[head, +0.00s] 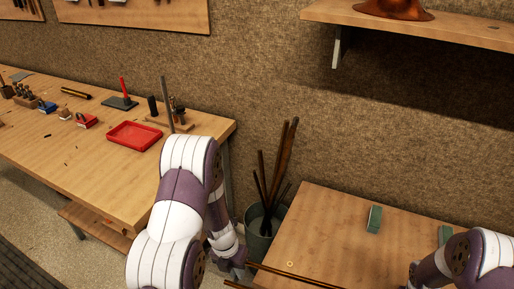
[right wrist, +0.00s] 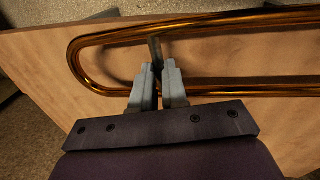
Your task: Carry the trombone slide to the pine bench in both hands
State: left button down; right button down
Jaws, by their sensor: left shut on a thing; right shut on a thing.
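The trombone slide (head: 305,277) shows as thin brass tubes low in the head view, by the front of a light wooden bench top (head: 320,235). In the right wrist view the slide (right wrist: 80,62) is two long parallel tubes joined by a round bend at the left, above a wooden surface. My left gripper (head: 241,264) is shut at the slide's left part; its fingertips are small and partly hidden. My right gripper (right wrist: 158,70) is shut on the slide near the bend, at a dark crosspiece between the tubes. I cannot tell whether the slide touches the wood.
Two green blocks (head: 374,219) (head: 444,235) stand on the bench top. A bucket (head: 262,222) with dark rods stands at its left. A longer workbench (head: 95,180) at left bears a red tray (head: 134,136) and tools. A shelf (head: 420,22) with a copper bell overhangs the right.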

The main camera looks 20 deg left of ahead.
aim_at(66, 159)
jog(key=k+j, duration=0.1)
jog(key=j, duration=0.35)
jog(key=k+j, duration=0.1)
jog(key=j, duration=0.35)
jog(key=k+j, duration=0.1)
jog(key=j, duration=0.75)
jog(key=k+j, duration=0.15)
jog(key=j, duration=0.3)
jog(key=k+j, duration=0.1)
jog(key=j, duration=0.35)
